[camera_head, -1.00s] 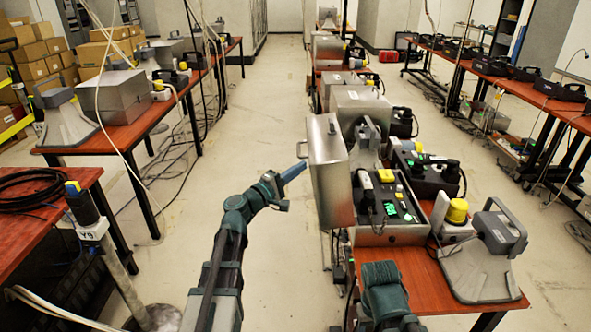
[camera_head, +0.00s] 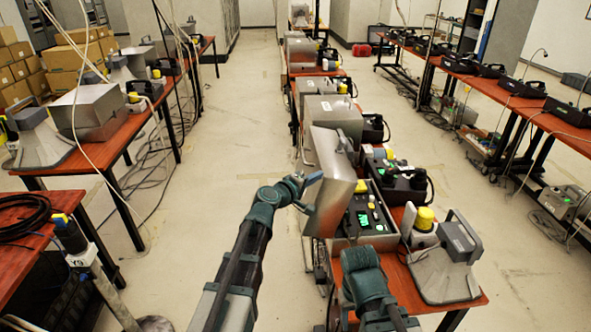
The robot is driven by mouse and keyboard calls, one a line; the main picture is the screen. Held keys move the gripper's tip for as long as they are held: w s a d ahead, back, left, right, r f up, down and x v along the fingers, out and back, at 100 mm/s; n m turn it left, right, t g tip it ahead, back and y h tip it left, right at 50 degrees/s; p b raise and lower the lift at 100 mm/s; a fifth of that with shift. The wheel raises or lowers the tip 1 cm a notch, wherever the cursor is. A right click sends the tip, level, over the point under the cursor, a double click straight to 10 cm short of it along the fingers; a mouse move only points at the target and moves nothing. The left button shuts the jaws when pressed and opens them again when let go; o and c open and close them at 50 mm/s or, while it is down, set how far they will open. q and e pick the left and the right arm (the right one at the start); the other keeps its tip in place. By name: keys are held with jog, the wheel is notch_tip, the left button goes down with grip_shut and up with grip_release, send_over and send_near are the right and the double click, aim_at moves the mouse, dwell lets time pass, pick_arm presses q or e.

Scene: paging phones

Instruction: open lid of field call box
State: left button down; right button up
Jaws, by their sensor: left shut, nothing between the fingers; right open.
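The field call box (camera_head: 376,228) is a grey metal case on the red-brown table, with a dark panel and green lit displays inside. My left gripper (camera_head: 309,189) is shut and empty, at the lid's left outer face. It appears to touch the lid or be very close to it; I cannot tell which. My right arm shows in front of the box, but its fingers are not visible.
A grey desk phone (camera_head: 450,255) and a yellow-topped device (camera_head: 424,222) stand right of the box. More metal cases (camera_head: 334,118) line the table behind. Bare floor (camera_head: 215,190) lies left of the lid. A black cable coil (camera_head: 35,215) lies on the left table.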

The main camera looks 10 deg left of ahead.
aim_at(339, 172)
pick_arm(q)
jog(key=w+d+m+g+y+p, duration=0.1)
jog(key=w+d, duration=0.3)
jog(key=d, duration=1.1)
jog(key=shift+w+d+f+m+p, duration=0.2)
jog(key=shift+m+p, duration=0.1)
jog(key=shift+p, duration=0.1)
pick_arm(e)
notch_tip(339, 172, up, 3)
jog(key=shift+r, duration=0.1)
pick_arm(q)
jog(key=shift+r, duration=0.1)
